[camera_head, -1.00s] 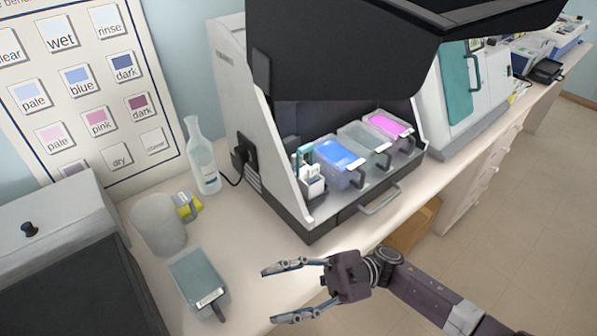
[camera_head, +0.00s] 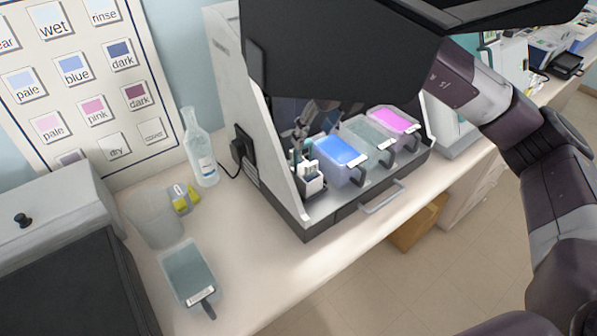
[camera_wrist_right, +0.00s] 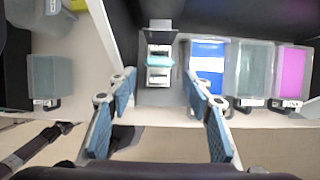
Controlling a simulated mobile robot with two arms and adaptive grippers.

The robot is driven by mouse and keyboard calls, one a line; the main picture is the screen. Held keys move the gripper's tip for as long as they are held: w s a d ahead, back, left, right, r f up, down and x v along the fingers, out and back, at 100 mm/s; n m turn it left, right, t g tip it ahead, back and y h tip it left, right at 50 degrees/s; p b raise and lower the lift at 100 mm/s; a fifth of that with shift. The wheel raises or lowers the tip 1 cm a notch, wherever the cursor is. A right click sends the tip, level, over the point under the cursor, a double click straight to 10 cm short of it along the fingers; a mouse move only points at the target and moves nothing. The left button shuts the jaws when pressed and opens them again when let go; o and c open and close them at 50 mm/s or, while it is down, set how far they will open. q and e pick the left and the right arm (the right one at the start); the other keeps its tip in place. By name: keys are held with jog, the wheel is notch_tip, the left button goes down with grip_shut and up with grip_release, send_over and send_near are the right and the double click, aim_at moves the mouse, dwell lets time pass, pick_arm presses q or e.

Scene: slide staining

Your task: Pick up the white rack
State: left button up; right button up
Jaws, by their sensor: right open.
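The white rack (camera_head: 312,180) stands upright at the left end of the staining bay, left of the blue tub. In the right wrist view the rack (camera_wrist_right: 159,62) has a light-blue middle and a dark plate behind it. My right gripper (camera_head: 303,128) is in the bay under the black hood, above the rack and partly hidden. In the right wrist view the right gripper (camera_wrist_right: 160,86) is open, its blue-padded fingers spread left and right of the rack's line, with nothing between them. A dark arm, seemingly my left, shows at that view's lower left; its jaw state is unclear.
The blue tub (camera_head: 340,160), grey tub (camera_head: 369,146) and pink tub (camera_head: 393,123) stand in a row right of the rack. The black hood (camera_head: 330,60) hangs overhead. A grey-green tray (camera_head: 187,272), a beaker (camera_head: 157,218) and a bottle (camera_head: 201,150) stand left on the counter.

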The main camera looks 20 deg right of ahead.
jog(key=p, duration=0.3)
send_near(299, 164)
jog(key=shift+w+a+f, duration=0.2)
jog(key=shift+w+f, duration=0.2)
jog(key=shift+w, duration=0.05)
jog(key=shift+w+a+f, duration=0.25)
jog(key=shift+w+f, duration=0.15)
jog(key=shift+w, duration=0.05)
jog(key=shift+f, duration=0.4)
jog(key=p+x, duration=0.3)
jog(key=x, duration=0.1)
jog(key=shift+w+f, duration=0.1)
jog(key=shift+f, duration=0.4)
jog(key=shift+c, duration=0.2)
jog(key=c, duration=0.8)
jog(key=shift+c, duration=0.6)
